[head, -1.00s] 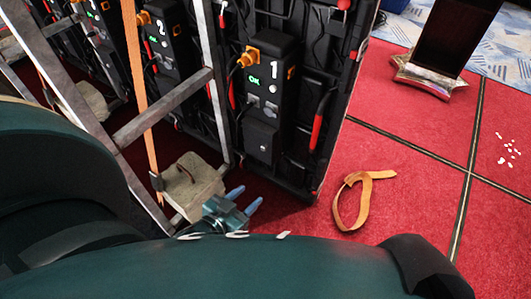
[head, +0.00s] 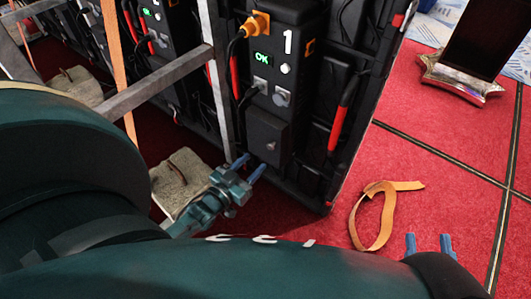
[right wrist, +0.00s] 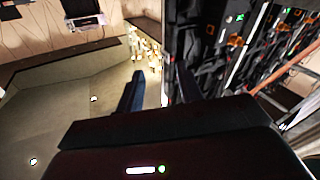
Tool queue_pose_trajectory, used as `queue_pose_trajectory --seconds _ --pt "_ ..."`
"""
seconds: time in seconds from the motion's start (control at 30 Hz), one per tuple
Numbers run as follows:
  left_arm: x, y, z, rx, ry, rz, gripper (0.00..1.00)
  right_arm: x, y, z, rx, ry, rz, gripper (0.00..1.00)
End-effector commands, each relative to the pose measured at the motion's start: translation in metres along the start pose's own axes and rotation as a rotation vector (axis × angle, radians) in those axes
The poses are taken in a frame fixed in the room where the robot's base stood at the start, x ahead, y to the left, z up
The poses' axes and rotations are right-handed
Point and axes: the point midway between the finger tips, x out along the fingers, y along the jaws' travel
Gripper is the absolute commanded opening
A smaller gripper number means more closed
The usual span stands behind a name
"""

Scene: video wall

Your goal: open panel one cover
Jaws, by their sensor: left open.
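Panel one (head: 289,70) is a black unit marked "1" with a green "OK" display, on the back of the video wall. Its cover (head: 265,132) is a dark square box low on the unit with a small round latch, and it looks closed. My left gripper (head: 249,167) is open and empty just below the cover, its blue fingers pointing up toward it; I cannot tell whether they touch the wall. My right gripper (head: 430,244) is open and empty at the lower right over the red carpet, and its spread fingers show in the right wrist view (right wrist: 157,88).
An orange strap (head: 377,215) lies on the red carpet right of the wall. A grey metal brace (head: 155,82) and a sandbag (head: 184,181) stand left of panel one. A dark stand with a shiny base (head: 460,80) is at the upper right.

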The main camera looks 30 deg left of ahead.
Motion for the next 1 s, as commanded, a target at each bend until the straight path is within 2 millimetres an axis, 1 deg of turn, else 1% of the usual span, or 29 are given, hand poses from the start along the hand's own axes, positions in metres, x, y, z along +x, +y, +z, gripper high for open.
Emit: queue_pose_trajectory --seconds 0.03,0.2,0.3,0.4,0.53,0.77,1.0 --pt "0.013 0.0 0.002 0.0 0.005 0.001 0.44 -0.001 -0.003 0.003 -0.005 0.019 -0.005 0.36" --pt "0.043 0.0 0.002 0.002 0.002 0.001 0.44 0.001 -0.004 0.002 0.009 0.042 -0.007 0.36" --pt "0.056 0.0 0.002 0.001 0.0 0.001 0.44 0.002 -0.004 0.001 0.02 0.047 -0.007 0.36" --pt "0.064 0.0 0.002 0.001 -0.001 0.001 0.44 0.003 -0.004 0.001 0.027 0.051 -0.007 0.36" --pt "0.068 0.0 0.001 0.0 -0.001 0.001 0.44 0.003 -0.004 0.0 0.031 0.053 -0.007 0.36" --pt "0.068 0.0 0.001 0.001 -0.002 0.001 0.44 0.003 -0.003 0.0 0.031 0.052 -0.008 0.36" --pt "0.068 0.0 0.001 0.001 -0.002 0.0 0.24 0.003 -0.003 0.0 0.031 0.052 -0.008 0.36"
